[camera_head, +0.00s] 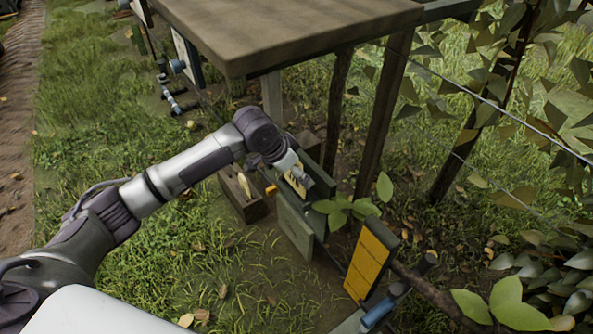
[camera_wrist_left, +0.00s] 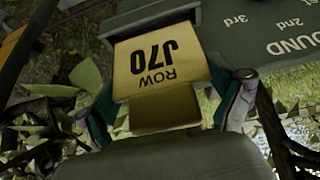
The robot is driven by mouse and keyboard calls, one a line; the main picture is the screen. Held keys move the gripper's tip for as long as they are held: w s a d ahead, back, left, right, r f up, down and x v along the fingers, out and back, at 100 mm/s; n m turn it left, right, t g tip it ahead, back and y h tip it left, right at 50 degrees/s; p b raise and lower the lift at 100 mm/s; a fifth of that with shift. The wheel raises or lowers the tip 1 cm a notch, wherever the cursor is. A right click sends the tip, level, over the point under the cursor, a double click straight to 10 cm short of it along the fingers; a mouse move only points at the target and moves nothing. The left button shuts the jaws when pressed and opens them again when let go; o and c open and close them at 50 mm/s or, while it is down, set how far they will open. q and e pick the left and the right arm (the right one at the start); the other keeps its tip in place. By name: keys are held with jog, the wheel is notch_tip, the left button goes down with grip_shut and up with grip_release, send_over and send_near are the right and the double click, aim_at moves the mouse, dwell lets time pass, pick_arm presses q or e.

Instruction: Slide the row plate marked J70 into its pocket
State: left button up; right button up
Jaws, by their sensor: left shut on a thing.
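The yellow row plate (camera_wrist_left: 150,75) marked ROW J70 fills the middle of the left wrist view, its lettering upside down there. My left gripper (camera_wrist_left: 170,98) is shut on it, with one finger at each side. In the head view the gripper (camera_head: 297,172) holds the plate (camera_head: 295,184) above a green board (camera_head: 296,228). In the left wrist view the plate's far edge meets a dark grey-green holder (camera_wrist_left: 150,18), which may be the pocket. I cannot tell whether the edge is inside it. My right gripper is not in view.
A dark green board with ROUND, 2nd and 3rd (camera_wrist_left: 285,30) is beside the holder. A wooden box (camera_head: 250,208) stands left of the plate. A yellow panel (camera_head: 370,262), leafy shoots (camera_head: 345,207) and a wooden table (camera_head: 290,30) on posts are close by. Grass at lower left is open.

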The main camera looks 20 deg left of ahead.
pick_arm(q)
jog(key=shift+f, duration=1.3)
jog(key=o, duration=0.9)
jog(key=shift+r, duration=0.1)
